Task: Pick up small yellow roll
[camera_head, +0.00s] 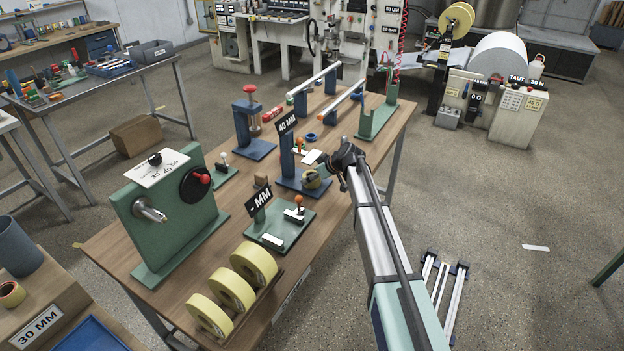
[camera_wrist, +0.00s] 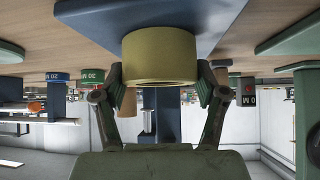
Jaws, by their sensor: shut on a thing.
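The small yellow roll (camera_head: 311,180) is at the blue base (camera_head: 290,183) of the stand with the 40 MM sign. In the wrist view, the roll (camera_wrist: 160,55) sits between the two fingers of my gripper (camera_wrist: 160,78), one pad against each side. My gripper (camera_head: 328,168) is shut on it, reaching in from the right. The blue base (camera_wrist: 100,14) is right by the roll in the wrist view. I cannot tell whether the roll rests on it or is just clear of it.
Three larger yellow rolls (camera_head: 232,289) stand at the table's front edge. A green fixture with a - MM sign (camera_head: 259,198) is in front of the blue base. A blue press (camera_head: 253,150) stands behind. A green machine (camera_head: 165,222) is at left.

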